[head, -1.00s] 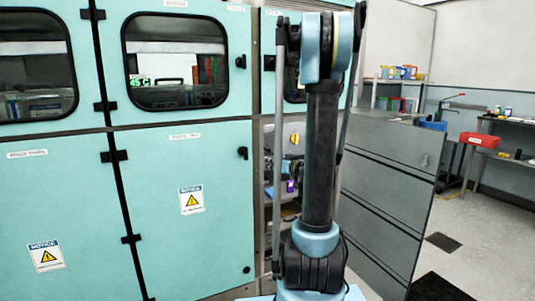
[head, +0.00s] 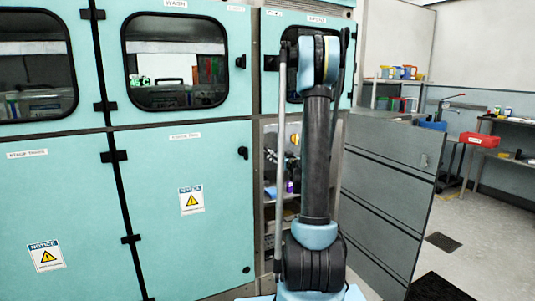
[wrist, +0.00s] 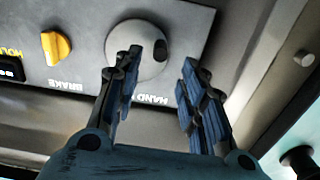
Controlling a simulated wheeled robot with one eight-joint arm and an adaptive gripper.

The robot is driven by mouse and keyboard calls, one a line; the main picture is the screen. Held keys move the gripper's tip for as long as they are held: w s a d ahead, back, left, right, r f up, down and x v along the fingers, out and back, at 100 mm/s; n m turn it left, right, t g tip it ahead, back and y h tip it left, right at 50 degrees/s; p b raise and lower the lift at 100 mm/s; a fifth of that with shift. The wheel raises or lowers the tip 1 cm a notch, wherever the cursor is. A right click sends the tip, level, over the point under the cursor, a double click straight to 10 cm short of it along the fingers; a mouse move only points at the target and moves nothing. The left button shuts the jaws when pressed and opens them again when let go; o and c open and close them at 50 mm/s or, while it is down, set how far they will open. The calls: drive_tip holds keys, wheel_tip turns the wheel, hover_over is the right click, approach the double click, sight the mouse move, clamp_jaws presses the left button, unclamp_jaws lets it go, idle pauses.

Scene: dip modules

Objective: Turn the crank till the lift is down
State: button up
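In the wrist view a round grey hub (wrist: 137,54) with a dark hole near its right edge sits on a grey panel (wrist: 85,25), above lettering that seems to read HAND. It may be the crank's hub; no crank handle is clear. My gripper (wrist: 160,68) is open and empty. Its left finger overlaps the hub in the picture and its right finger is to the right of it. I cannot tell whether either finger touches it. The lift is not identifiable. In the head view my arm hides the gripper.
A yellow knob (wrist: 56,47) marked BRAKE and a dark display (wrist: 11,67) are left of the hub. In the head view, teal cabinet doors (head: 180,220) stand left of my arm. A grey panelled unit (head: 385,200) stands close on the right, with open floor (head: 480,240) beyond.

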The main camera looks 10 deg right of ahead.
sight(272, 145)
drive_tip(key=x, duration=0.9)
drive_tip(key=shift+w, duration=0.2)
drive_tip(key=shift+c, duration=0.3)
clamp_jaws()
